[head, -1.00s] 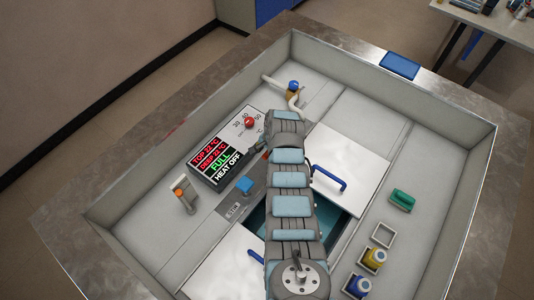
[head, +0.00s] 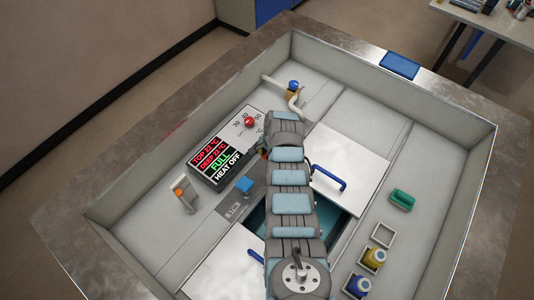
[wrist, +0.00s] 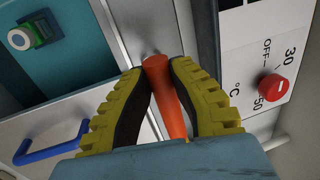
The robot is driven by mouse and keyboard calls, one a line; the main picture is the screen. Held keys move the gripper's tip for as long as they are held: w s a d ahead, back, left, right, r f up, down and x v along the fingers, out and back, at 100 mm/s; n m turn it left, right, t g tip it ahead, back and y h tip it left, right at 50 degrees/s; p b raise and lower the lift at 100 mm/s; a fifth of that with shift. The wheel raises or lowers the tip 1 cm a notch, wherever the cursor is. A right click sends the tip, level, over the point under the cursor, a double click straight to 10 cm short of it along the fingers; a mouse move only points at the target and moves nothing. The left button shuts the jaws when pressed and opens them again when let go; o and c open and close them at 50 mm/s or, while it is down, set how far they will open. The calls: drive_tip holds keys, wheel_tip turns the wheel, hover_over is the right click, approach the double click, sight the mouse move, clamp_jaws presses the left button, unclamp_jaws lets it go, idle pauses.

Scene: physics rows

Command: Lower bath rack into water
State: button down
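In the wrist view an orange handle (wrist: 172,105) stands between the yellow-and-black fingers of my gripper (wrist: 157,72). The fingertips are close against it on both sides, near its rounded end. No rack is clearly visible.
A display panel (head: 215,163) reads FULL and HEAT OFF, beside a red dial (head: 250,122). A blue knob (head: 245,185) and an orange-topped lever (head: 183,192) stand left of my arm. A lid with a blue handle (head: 330,178) lies right.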

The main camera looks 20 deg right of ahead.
wheel_tip(320, 180, down, 4)
drive_tip(key=b, duration=0.3)
drive_tip(key=shift+f, duration=0.25)
drive_tip(key=c, duration=0.9)
unclamp_jaws()
drive_tip(key=shift+r, duration=0.1)
drive_tip(key=shift+r, duration=0.15)
drive_tip(key=shift+r, duration=0.4)
drive_tip(key=shift+s+d+r, duration=0.2)
drive_tip(key=shift+s+r, duration=0.15)
drive_tip(key=shift+r, duration=1.45)
drive_tip(key=shift+s+d+r, duration=0.2)
drive_tip(key=shift+s+r, duration=0.1)
drive_tip(key=shift+r, duration=1.45)
drive_tip(key=shift+s+d+r, duration=0.2)
drive_tip(key=shift+s+r, duration=0.15)
drive_tip(key=shift+r, duration=1.45)
